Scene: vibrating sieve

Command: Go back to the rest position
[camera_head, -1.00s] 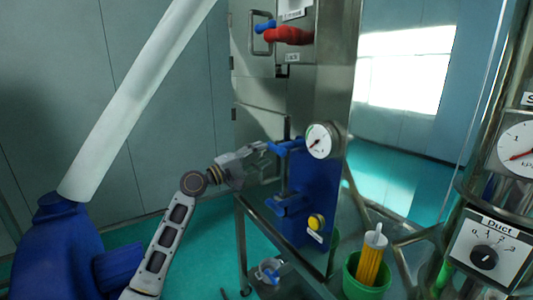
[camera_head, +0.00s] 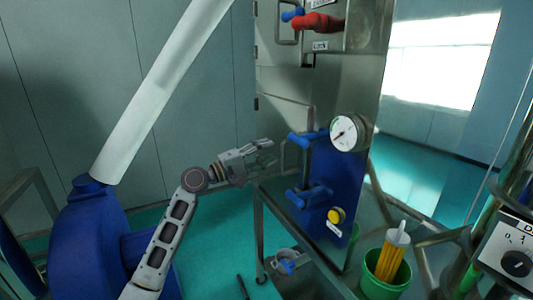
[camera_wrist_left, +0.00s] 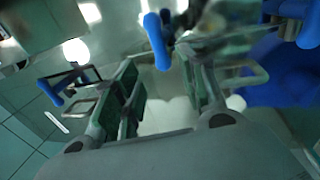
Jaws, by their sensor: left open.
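My left gripper (camera_head: 266,154) is in the middle of the head view, just left of the steel cabinet with the blue panel. Its fingers are apart and nothing is between them. A blue handle (camera_head: 308,138) sticks out from the panel to the right of the fingertips, with a gap between. In the left wrist view the two fingers (camera_wrist_left: 165,88) are spread, and a blue handle (camera_wrist_left: 157,42) shows beyond them. My right gripper is not in view.
A round gauge (camera_head: 346,133) and a yellow knob (camera_head: 336,215) are on the cabinet's panel. Red and blue handles (camera_head: 318,22) are higher up. A green bucket (camera_head: 380,288) holding yellow rods stands at lower right. A big blue machine body (camera_head: 85,245) with a pale tube is at left.

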